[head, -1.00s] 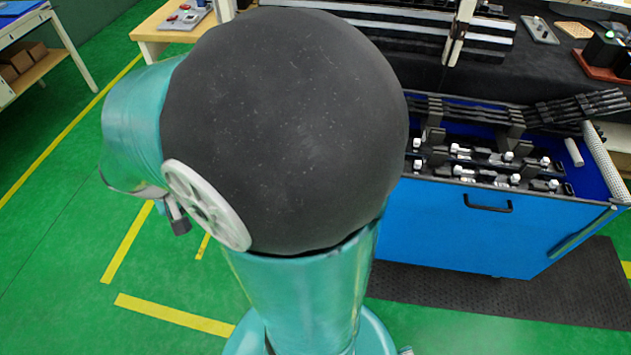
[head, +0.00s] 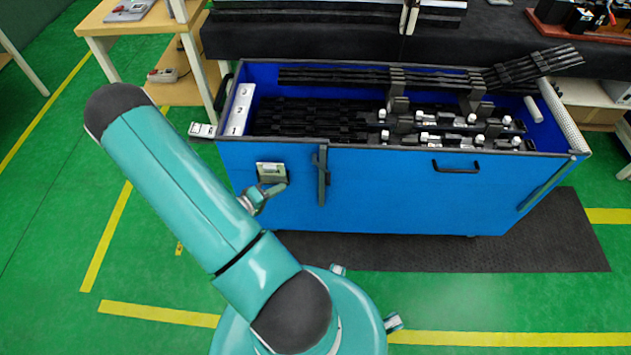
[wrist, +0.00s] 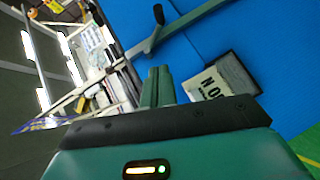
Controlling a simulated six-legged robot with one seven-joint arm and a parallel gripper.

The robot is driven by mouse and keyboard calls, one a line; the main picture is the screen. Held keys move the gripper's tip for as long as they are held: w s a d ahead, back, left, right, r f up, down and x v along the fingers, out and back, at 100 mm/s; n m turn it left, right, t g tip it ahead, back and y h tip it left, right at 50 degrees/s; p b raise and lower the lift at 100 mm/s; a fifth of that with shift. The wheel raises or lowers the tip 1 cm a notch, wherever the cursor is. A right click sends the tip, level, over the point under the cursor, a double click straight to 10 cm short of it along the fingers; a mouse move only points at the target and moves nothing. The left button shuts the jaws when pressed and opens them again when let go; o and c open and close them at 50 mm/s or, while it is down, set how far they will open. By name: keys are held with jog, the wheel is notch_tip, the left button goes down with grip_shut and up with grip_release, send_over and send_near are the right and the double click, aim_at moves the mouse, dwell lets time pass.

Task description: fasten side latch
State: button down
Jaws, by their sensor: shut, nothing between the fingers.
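A dark upright latch bar (head: 322,175) is on the front wall of the blue bin (head: 400,190), with a short piece sticking out near its top. In the wrist view the bar (wrist: 195,22) runs diagonally, with a short dark lever (wrist: 156,32) on it. My gripper (head: 284,187) is left of the bar in the head view, in front of a pale label plate (head: 271,166). In the wrist view my gripper (wrist: 157,72) has its fingers together and empty, apart from the lever. The label plate (wrist: 222,78) lies to their right.
The bin holds black trim parts, white-tipped clips and a numbered white strip (head: 240,108). Another slanting bar (head: 546,185) is at the bin's right end. A dark table (head: 300,38) stands behind. A dark mat (head: 560,245) lies in front; green floor there is free.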

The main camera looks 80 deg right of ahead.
jog(key=shift+s+d+f, duration=0.2)
jog(key=shift+s+f, duration=0.2)
jog(key=shift+f, duration=0.3)
jog(key=shift+t, duration=0.3)
jog(key=s+a+x, duration=0.1)
jog(key=s+x, duration=0.1)
jog(key=x, duration=1)
jog(key=shift+s+f, duration=0.3)
jog(key=shift+s, duration=0.1)
